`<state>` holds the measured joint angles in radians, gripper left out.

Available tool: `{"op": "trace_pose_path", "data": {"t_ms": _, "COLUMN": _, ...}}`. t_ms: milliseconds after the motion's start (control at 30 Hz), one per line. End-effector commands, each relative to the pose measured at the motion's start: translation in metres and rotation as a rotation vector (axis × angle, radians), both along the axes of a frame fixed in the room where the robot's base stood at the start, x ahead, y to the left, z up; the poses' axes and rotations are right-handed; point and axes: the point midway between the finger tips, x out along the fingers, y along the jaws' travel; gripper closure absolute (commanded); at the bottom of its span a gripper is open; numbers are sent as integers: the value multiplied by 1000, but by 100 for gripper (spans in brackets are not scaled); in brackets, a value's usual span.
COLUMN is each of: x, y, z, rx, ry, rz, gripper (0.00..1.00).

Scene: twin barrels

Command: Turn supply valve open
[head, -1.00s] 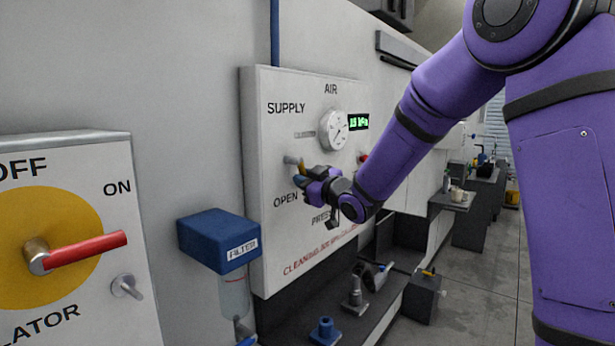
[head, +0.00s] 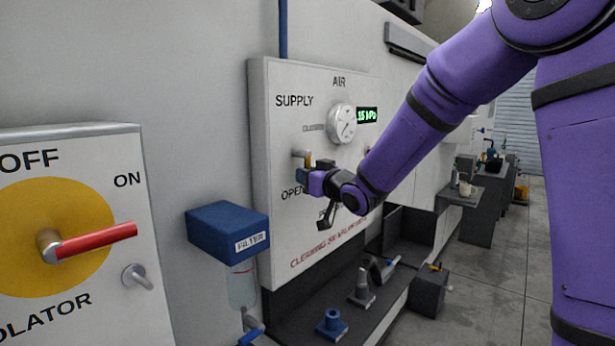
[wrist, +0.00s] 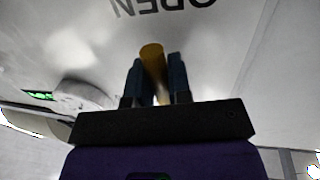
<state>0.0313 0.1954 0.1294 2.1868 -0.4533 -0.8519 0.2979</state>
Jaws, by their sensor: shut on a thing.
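The supply valve on the white air panel (head: 277,225) has a grey stub and a short orange-yellow handle (head: 308,159), below the SUPPLY label and above the OPEN label. My gripper (head: 307,174) is at the handle and shut on it. In the wrist view the yellow handle (wrist: 152,60) stands between the two dark blue fingers of my gripper (wrist: 155,80), with the OPEN lettering beyond it. In the head view my gripper hides the handle's lower end and part of the OPEN label.
A dial gauge (head: 341,123) and a green display (head: 367,115) are on the panel's upper right. A blue filter (head: 228,230) juts out at the lower left. An isolator box with a red lever (head: 95,242) is at far left. A shelf with fittings (head: 361,287) lies below.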

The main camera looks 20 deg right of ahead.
Motion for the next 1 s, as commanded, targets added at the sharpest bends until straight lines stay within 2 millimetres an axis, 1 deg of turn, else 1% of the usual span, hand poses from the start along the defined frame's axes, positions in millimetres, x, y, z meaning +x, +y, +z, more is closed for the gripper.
{"op": "trace_pose_path", "data": {"t_ms": 233, "x": -1, "y": 0, "z": -2, "rx": 0, "ry": 7, "rz": -1, "gripper": 100}}
{"op": "trace_pose_path", "data": {"t_ms": 267, "x": -1, "y": 0, "z": -2, "rx": 0, "ry": 7, "rz": -1, "gripper": 74}}
{"op": "trace_pose_path", "data": {"t_ms": 300, "x": -1, "y": 0, "z": -2, "rx": 0, "ry": 5, "rz": -1, "gripper": 65}}
{"op": "trace_pose_path", "data": {"t_ms": 333, "x": 0, "y": 0, "z": -2, "rx": 0, "ry": 5, "rz": 0, "gripper": 58}}
{"op": "trace_pose_path", "data": {"t_ms": 367, "x": 0, "y": 0, "z": -2, "rx": 0, "ry": 4, "rz": 0, "gripper": 57}}
{"op": "trace_pose_path", "data": {"t_ms": 600, "x": 0, "y": 0, "z": -1, "rx": 0, "ry": 2, "rz": 0, "gripper": 57}}
{"op": "trace_pose_path", "data": {"t_ms": 733, "x": -6, "y": -3, "z": 0, "rx": 0, "ry": 1, "rz": -1, "gripper": 57}}
{"op": "trace_pose_path", "data": {"t_ms": 867, "x": -22, "y": -10, "z": 0, "rx": -2, "ry": 1, "rz": -1, "gripper": 57}}
{"op": "trace_pose_path", "data": {"t_ms": 1000, "x": -47, "y": -22, "z": 0, "rx": 0, "ry": 1, "rz": -2, "gripper": 57}}
